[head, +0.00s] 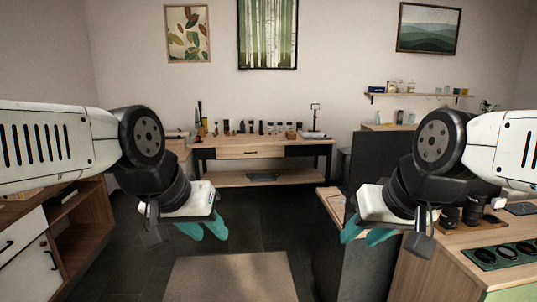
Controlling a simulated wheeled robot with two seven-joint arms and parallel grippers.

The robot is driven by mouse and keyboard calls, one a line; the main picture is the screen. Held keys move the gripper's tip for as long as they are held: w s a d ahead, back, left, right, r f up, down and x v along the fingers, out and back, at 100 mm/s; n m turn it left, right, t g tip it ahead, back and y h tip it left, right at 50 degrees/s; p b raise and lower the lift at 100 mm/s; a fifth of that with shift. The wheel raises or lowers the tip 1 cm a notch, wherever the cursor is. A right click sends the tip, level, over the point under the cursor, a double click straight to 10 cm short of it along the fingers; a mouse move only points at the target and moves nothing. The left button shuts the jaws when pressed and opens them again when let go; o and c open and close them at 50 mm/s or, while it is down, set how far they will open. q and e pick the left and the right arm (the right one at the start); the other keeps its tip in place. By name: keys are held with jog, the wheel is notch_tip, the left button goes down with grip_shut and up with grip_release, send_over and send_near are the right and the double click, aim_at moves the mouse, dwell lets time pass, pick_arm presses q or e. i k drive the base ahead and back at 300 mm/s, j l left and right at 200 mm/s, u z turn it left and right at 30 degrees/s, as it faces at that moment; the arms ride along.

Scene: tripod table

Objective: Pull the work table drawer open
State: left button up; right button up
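The work table (212,154) stands against the back wall, with a wooden top, dark legs and a lower shelf. Its drawer (251,153) has a wooden front in the middle under the top, with a small dark handle, and looks shut. My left gripper (203,231) has teal fingers and hangs in the air at left centre, well short of the table. My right gripper (364,236), also teal-fingered, hangs at right centre near the right counter's edge. Both look empty. The fingers of each show spread somewhat apart.
Several bottles and tools crowd the table top. A cabinet (60,225) with white doors stands on the left. A wooden counter (450,240) with a dark tray is on the right. Dark floor and a beige mat (232,278) lie between, clear up to the table.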

aim_at(263, 152)
jog(key=u, duration=0.35)
jog(key=i+j+u, duration=0.1)
jog(key=i+u, duration=0.4)
jog(key=i, duration=3.45)
jog(key=i+z, duration=0.25)
jog(key=i, duration=0.35)
jog(key=i+j+z, duration=0.2)
jog(key=i, duration=0.4)
jog(key=i+z, duration=0.25)
jog(key=i, duration=0.35)
jog(key=k+j, duration=0.05)
